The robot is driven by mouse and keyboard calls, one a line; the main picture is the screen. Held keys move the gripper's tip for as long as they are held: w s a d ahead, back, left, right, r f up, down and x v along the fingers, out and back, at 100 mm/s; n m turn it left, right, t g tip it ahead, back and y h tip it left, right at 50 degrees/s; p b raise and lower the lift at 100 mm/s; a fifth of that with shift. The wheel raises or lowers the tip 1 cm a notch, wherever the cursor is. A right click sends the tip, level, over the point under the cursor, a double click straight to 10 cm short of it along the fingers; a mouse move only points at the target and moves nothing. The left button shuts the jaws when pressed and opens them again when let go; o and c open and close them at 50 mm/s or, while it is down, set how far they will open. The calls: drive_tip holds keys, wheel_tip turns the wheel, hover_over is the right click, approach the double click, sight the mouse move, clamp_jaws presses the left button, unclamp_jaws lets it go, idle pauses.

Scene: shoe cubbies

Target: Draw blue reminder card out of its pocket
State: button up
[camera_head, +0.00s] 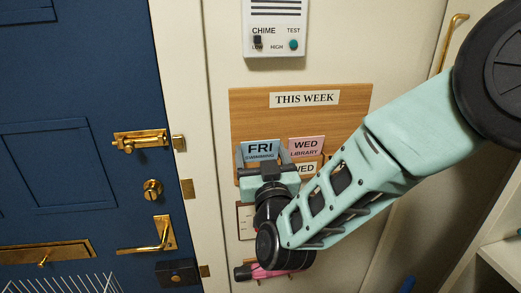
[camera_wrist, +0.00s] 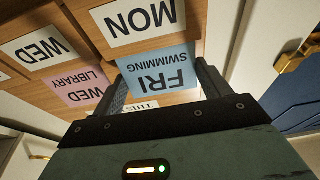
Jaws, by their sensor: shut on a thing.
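The blue card (camera_head: 261,149), printed FRI and SWIMMING, is upright in front of the wooden THIS WEEK board. It also shows upside down in the wrist view (camera_wrist: 162,72). My gripper (camera_head: 263,158) is shut on it, with one dark finger at each side edge; the fingers also show in the wrist view (camera_wrist: 163,86). The card's lower edge meets the rim of the pocket with the MON label (camera_wrist: 140,20); I cannot tell whether any of it is still inside. My gripper hides that pocket in the head view.
A pink WED LIBRARY card (camera_head: 306,146) stands close right of the blue card, above a WED label (camera_head: 307,168). The wooden board (camera_head: 245,105) hangs below a chime box (camera_head: 275,30). A blue door (camera_head: 75,90) with brass fittings is left. A cubby (camera_head: 505,255) is lower right.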

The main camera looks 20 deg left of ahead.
drive_tip(key=shift+s+d+r+p, duration=0.15)
drive_tip(key=shift+s+r+p, duration=0.1)
drive_tip(key=shift+r, duration=0.8)
drive_tip(key=shift+s+d+r+p, duration=0.15)
drive_tip(key=shift+s+r+p, duration=0.1)
drive_tip(key=shift+r, duration=0.8)
drive_tip(key=shift+s+d+r+p, duration=0.15)
drive_tip(key=shift+s+r+p, duration=0.1)
drive_tip(key=shift+r, duration=0.8)
drive_tip(key=s+d+r+b, duration=0.1)
drive_tip(key=s+d+b, duration=0.1)
drive_tip(key=s, duration=0.4)
drive_tip(key=shift+d+r, duration=0.3)
drive_tip(key=shift+d, duration=0.55)
drive_tip(key=shift+w, duration=0.1)
